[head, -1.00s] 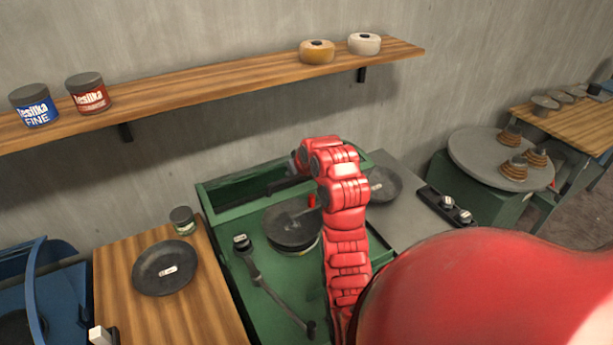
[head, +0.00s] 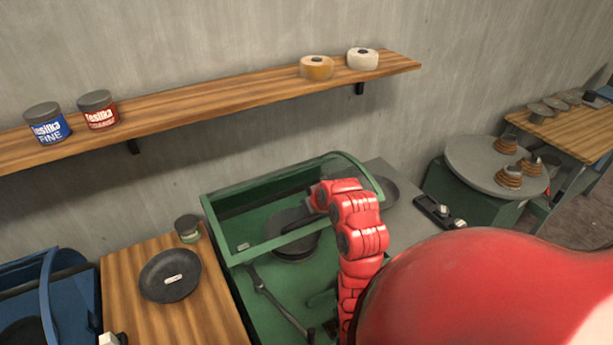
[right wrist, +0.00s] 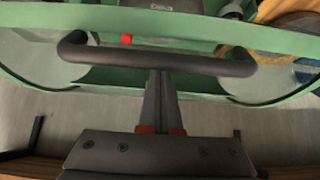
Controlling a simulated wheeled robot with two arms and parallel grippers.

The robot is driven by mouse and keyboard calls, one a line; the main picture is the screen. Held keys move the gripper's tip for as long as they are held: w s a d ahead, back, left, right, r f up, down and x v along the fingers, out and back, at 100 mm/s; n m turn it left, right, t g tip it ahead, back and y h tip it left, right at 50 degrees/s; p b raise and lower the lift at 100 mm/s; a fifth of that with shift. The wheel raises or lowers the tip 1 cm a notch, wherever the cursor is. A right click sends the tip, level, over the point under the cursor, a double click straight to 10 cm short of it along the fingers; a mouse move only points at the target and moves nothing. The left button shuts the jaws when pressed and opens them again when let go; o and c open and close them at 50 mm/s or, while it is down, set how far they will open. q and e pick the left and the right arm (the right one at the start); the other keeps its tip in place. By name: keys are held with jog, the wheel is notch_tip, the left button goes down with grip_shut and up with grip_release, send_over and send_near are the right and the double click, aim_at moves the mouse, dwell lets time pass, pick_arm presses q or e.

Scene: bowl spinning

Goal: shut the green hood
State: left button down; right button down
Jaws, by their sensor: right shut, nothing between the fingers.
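The green hood (head: 268,246) has a green frame with clear panels and stands partly lowered over the green machine (head: 262,318) in the head view. Its dark bar handle (right wrist: 90,54) crosses the right wrist view, where the green rim (right wrist: 200,28) also shows. My right gripper (right wrist: 160,74) is shut and empty, its fingertips at the middle of the handle. They look in contact with the handle, but I cannot be sure. In the head view my red right arm hides part of the hood and machine. My left gripper is not in view.
A dark round wheel (head: 290,248) and a metal arm (head: 280,303) sit inside the machine. A wooden table (head: 215,305) with a black plate (head: 170,276) and a jar (head: 187,229) stands left. A grey surface (head: 405,222) lies right. A shelf (head: 220,98) runs above.

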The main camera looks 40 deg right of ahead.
jog(key=shift+s+f+g, duration=0.15)
jog(key=shift+s+f, duration=0.25)
jog(key=shift+f, duration=0.2)
jog(key=shift+s+f+g, duration=0.15)
jog(key=shift+s+f, duration=0.25)
jog(key=shift+f, duration=0.15)
jog(key=shift+s+a+f+p, duration=0.15)
jog(key=shift+s+p, duration=0.3)
jog(key=shift+s, duration=0.6)
jog(key=shift+f, duration=0.15)
jog(key=s+a+f+p, duration=0.1)
jog(key=s+f+p, duration=0.1)
jog(key=s+f, duration=0.2)
jog(key=shift+s+p, duration=0.35)
jog(key=shift+s, duration=0.75)
